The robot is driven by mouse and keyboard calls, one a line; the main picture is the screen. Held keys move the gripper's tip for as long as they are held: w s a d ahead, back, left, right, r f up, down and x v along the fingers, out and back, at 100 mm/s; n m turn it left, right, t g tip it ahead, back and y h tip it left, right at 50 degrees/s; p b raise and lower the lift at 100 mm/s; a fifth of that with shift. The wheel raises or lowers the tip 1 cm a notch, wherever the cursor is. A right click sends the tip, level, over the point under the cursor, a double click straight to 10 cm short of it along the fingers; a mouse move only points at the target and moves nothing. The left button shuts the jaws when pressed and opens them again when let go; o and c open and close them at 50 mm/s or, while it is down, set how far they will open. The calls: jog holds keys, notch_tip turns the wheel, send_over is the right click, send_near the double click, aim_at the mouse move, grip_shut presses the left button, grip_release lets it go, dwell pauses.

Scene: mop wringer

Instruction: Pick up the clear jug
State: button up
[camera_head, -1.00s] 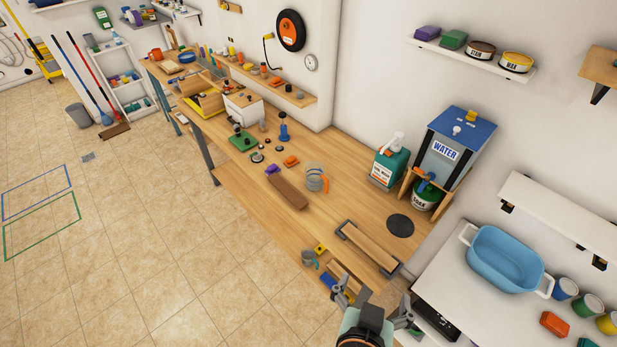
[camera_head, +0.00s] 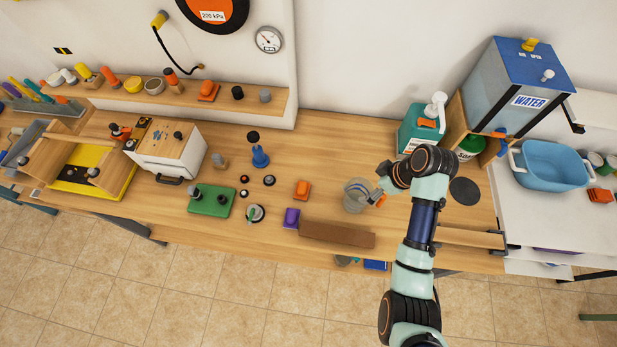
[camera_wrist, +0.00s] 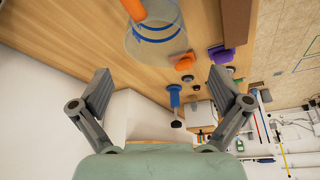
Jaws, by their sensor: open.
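The clear jug (camera_head: 354,196) stands on the wooden bench, see-through with an orange handle on its right side in the head view. In the wrist view the jug (camera_wrist: 158,38) is at the top, with blue bands around it and its orange handle at the upper left. My gripper (camera_head: 374,194) is just right of the jug in the head view, close to the handle and partly covering it. In the wrist view my gripper (camera_wrist: 162,80) has its fingers spread wide with nothing between them. The jug lies beyond the fingertips; I cannot tell whether they touch it.
A brown block (camera_head: 337,235) lies in front of the jug. An orange block (camera_head: 302,189) and a purple block (camera_head: 291,218) are to its left. A green bottle (camera_head: 417,133) and the water tank (camera_head: 515,85) stand behind right. Bare bench lies behind the jug.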

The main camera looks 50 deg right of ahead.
jog(key=shift+s+f, duration=0.25)
jog(key=shift+s, duration=0.05)
jog(key=shift+s+d+p+x, duration=0.15)
jog(key=shift+x, duration=1.7)
jog(key=shift+s+d+p+x, duration=0.15)
jog(key=shift+x, duration=1.65)
jog(key=shift+f, duration=0.15)
jog(key=c, duration=1.2)
notch_tip(320, 180, up, 20)
jog(key=p, duration=0.5)
send_over(364, 192)
jog(key=a, duration=0.4)
jog(key=shift+s+d, duration=0.25)
jog(key=shift+s, duration=0.2)
